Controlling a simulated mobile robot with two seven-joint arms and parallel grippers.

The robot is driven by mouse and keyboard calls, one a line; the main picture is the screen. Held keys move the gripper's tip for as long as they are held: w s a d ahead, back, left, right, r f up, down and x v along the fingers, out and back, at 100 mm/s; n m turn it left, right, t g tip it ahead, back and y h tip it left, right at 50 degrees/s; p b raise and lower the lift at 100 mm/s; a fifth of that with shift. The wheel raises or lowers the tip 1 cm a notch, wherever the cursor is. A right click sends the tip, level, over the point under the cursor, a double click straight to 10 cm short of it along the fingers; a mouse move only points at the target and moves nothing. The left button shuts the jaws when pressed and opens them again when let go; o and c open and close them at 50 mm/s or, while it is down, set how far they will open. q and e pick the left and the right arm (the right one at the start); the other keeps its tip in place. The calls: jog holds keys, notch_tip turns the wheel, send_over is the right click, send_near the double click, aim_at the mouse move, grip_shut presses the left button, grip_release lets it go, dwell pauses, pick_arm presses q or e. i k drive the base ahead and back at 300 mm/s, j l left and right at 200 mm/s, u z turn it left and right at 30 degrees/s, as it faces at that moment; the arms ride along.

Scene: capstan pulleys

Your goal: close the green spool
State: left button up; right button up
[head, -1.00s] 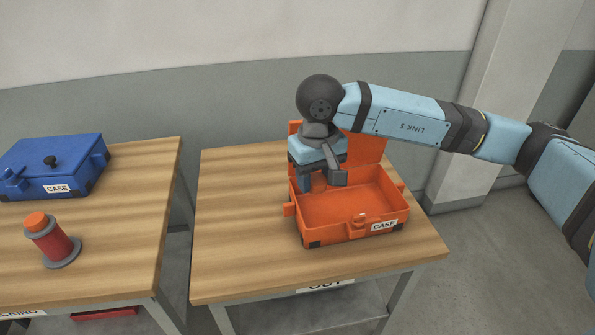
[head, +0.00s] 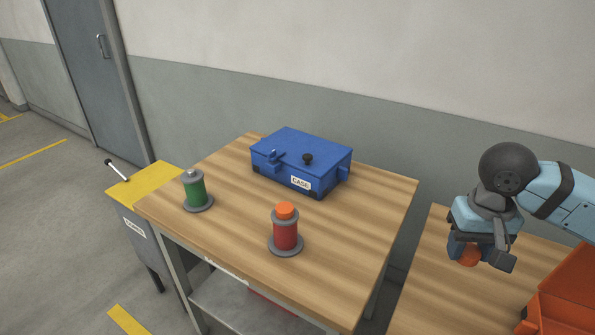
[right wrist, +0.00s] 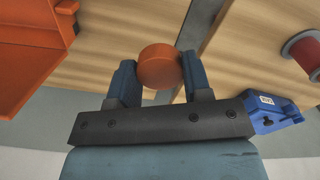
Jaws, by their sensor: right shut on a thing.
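The green spool (head: 195,190) stands upright on a grey flange at the left of the wooden table, with a bare grey tip on top. A red spool (head: 286,236) stands upright nearer the front, with an orange cap (head: 286,211) on it. My right gripper (head: 480,257) is at the right in the head view, left of the orange case and well apart from the green spool. It is shut on a round orange cap (right wrist: 160,66), which shows between the two fingers in the right wrist view. My left gripper is not in view.
A closed blue case (head: 302,157) stands at the back of the table. A yellow-topped stand (head: 150,182) with a black-knobbed lever adjoins the left side. The open orange case (head: 565,300) is on the second table at the right. A gap separates the tables.

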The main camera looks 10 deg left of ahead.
aim_at(197, 200)
jog(key=i+j+u, duration=0.7)
jog(key=i+l, duration=0.05)
